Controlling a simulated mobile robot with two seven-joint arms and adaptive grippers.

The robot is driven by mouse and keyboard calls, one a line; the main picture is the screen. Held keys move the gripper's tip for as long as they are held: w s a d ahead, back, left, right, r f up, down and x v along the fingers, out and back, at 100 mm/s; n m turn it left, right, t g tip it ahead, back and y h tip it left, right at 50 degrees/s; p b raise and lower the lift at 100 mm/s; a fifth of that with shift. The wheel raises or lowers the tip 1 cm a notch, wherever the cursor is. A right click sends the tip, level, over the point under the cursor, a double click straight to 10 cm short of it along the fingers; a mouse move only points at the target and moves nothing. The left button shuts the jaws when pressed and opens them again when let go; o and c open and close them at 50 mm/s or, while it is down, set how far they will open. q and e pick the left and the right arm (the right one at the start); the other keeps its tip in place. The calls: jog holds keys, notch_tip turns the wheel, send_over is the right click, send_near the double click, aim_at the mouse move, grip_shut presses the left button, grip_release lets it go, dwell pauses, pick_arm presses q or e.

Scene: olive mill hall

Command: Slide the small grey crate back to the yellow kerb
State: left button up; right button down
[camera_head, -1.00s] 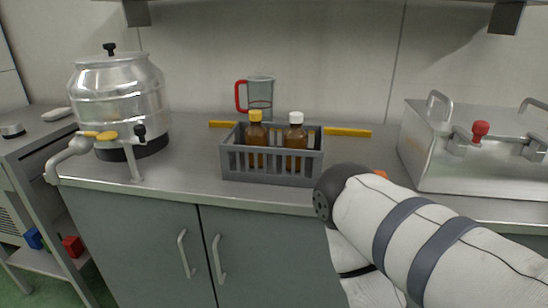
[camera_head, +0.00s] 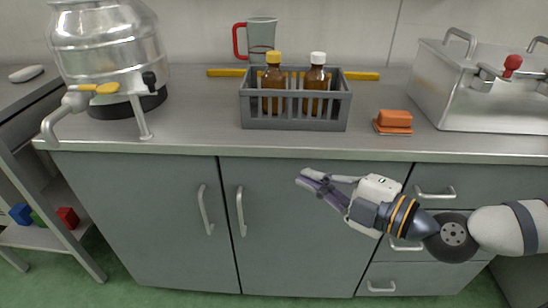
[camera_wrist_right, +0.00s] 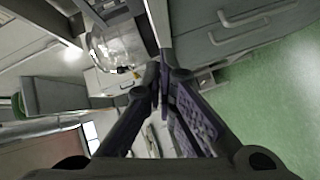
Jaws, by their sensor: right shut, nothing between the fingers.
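The small grey crate (camera_head: 294,123) stands upright on the steel counter in the head view. It has slatted sides and holds two brown bottles, one with a yellow cap (camera_head: 273,83) and one with a white cap (camera_head: 316,85). The yellow kerb (camera_head: 361,76) runs along the counter behind the crate, with a strip of counter seeming to lie between them. My right gripper (camera_head: 306,179) is shut and empty, in front of the cabinet doors and below the counter edge, apart from the crate. Its fingers also show in the right wrist view (camera_wrist_right: 160,72). My left gripper is not in view.
An orange block on a pad (camera_head: 395,120) lies right of the crate. A steel box with handles (camera_head: 480,100) stands at the right, a steel urn with a tap (camera_head: 105,45) at the left. A measuring jug (camera_head: 262,36) with a red handle stands behind the kerb.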

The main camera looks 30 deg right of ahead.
jog(key=d+r+n+t+h, duration=0.2)
jog(key=d+r, duration=0.1)
jog(key=d, duration=0.1)
jog(key=b, duration=0.1)
send_near(278, 113)
jog(key=a, duration=0.3)
jog(key=w, duration=0.1)
jog(key=w+d, duration=0.1)
jog(key=w+b, duration=0.1)
jog(key=w, duration=0.1)
jog(key=shift+d+f, duration=0.1)
jog(key=shift+d, duration=0.25)
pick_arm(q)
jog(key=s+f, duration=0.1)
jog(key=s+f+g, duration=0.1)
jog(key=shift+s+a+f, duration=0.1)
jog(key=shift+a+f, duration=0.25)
pick_arm(e)
jog(key=shift+w+d, duration=0.2)
jog(key=shift+w, duration=0.1)
